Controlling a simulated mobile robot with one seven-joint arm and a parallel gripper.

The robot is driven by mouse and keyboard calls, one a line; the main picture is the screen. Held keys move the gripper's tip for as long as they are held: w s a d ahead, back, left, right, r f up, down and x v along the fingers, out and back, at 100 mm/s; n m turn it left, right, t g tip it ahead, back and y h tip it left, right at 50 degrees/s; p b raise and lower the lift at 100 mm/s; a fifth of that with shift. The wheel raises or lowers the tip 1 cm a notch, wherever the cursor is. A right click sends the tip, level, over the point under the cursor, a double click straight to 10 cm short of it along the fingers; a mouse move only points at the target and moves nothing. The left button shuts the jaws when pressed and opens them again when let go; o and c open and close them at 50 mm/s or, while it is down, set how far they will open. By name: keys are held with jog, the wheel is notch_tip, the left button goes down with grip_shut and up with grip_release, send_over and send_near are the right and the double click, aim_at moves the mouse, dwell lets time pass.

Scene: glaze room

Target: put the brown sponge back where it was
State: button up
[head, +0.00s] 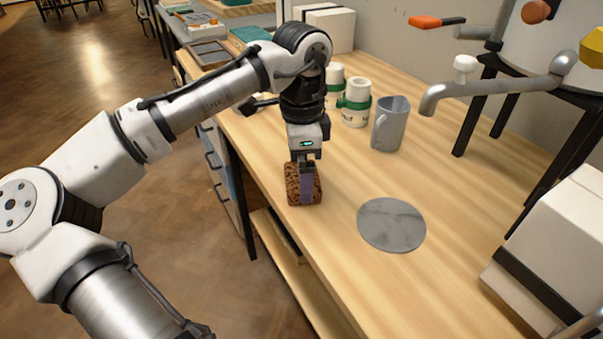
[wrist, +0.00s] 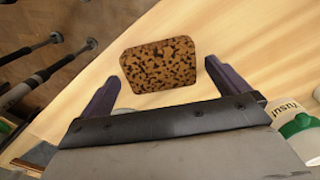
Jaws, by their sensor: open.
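The brown sponge (head: 292,186), speckled with dark spots, is near the front edge of the wooden bench (head: 375,291). It appears to rest on the bench top. My gripper (head: 306,187) is above it pointing down, with a purple finger hiding part of the sponge. In the wrist view the sponge (wrist: 158,65) shows between and just beyond the two fingertips of my gripper (wrist: 161,73). The jaws are open, with a gap on each side of the sponge.
A grey round disc (head: 391,225) lies right of the sponge. A grey mug (head: 391,125) and white cups with green bands (head: 355,102) stand behind. A white box (head: 560,250) and a black stand (head: 470,115) with spouted vessels are at right. Bench between sponge and disc is clear.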

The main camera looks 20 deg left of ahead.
notch_tip(320, 180, up, 9)
jog(key=shift+r+p, duration=0.2)
jog(key=shift+p, duration=0.25)
